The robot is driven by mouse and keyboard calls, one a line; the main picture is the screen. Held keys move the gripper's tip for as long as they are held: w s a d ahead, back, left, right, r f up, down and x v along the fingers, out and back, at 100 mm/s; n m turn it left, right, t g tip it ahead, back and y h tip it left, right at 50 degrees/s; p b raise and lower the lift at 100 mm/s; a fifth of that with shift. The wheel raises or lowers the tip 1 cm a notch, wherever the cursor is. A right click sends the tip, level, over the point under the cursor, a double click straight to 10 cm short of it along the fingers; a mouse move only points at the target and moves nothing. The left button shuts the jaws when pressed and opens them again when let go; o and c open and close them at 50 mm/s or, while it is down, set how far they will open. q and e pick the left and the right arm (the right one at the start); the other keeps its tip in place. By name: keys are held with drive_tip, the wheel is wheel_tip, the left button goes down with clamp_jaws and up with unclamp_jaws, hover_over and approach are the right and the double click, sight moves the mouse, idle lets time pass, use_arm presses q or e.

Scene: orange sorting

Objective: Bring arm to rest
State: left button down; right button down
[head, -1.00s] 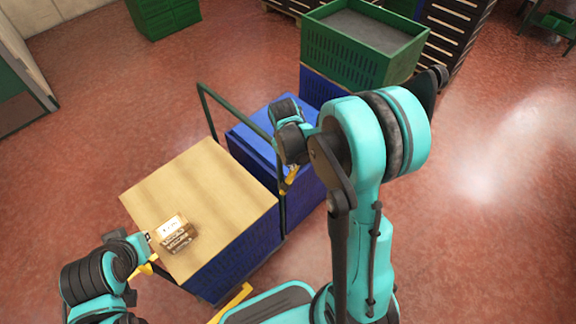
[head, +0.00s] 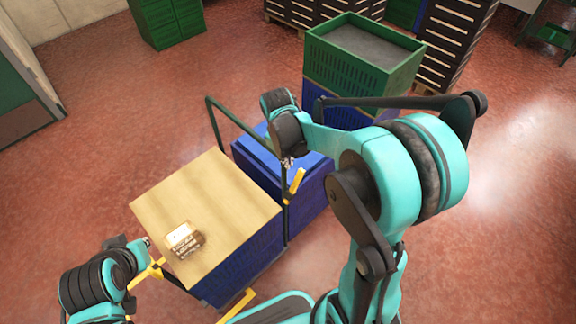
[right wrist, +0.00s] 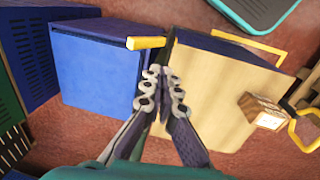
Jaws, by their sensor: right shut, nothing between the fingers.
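My right arm reaches over the blue crates in the head view. My right gripper (head: 287,163) is mostly hidden behind its own wrist there. In the right wrist view the right gripper (right wrist: 163,72) has its fingertips together with nothing between them, above the gap between the blue crate and the wooden-topped stack. My left gripper (head: 147,244) is at the left edge of the wooden top, beside a small box (head: 185,241); its fingers are too small to tell open from shut. The box also shows in the right wrist view (right wrist: 262,111).
The wooden top (head: 180,195) lies on a blue crate stack. A blue lidded crate (head: 310,185) stands behind it, with a dark green rail (head: 213,122) between. A green crate (head: 365,60) sits on blue ones farther back. The red floor is open to the left.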

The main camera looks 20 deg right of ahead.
drive_tip(key=shift+r, duration=0.4)
drive_tip(key=s+a+r+m+t, duration=0.2)
drive_tip(key=s+a+r+t, duration=0.1)
drive_tip(key=s, duration=0.3)
drive_tip(key=s+a+r+m+t+y, duration=0.1)
drive_tip(key=s+a+r+t, duration=0.2)
drive_tip(key=s, duration=0.4)
drive_tip(key=shift+a+r+m+t+b, duration=0.15)
drive_tip(key=shift+r+m+t+b, duration=0.2)
drive_tip(key=shift+r, duration=0.35)
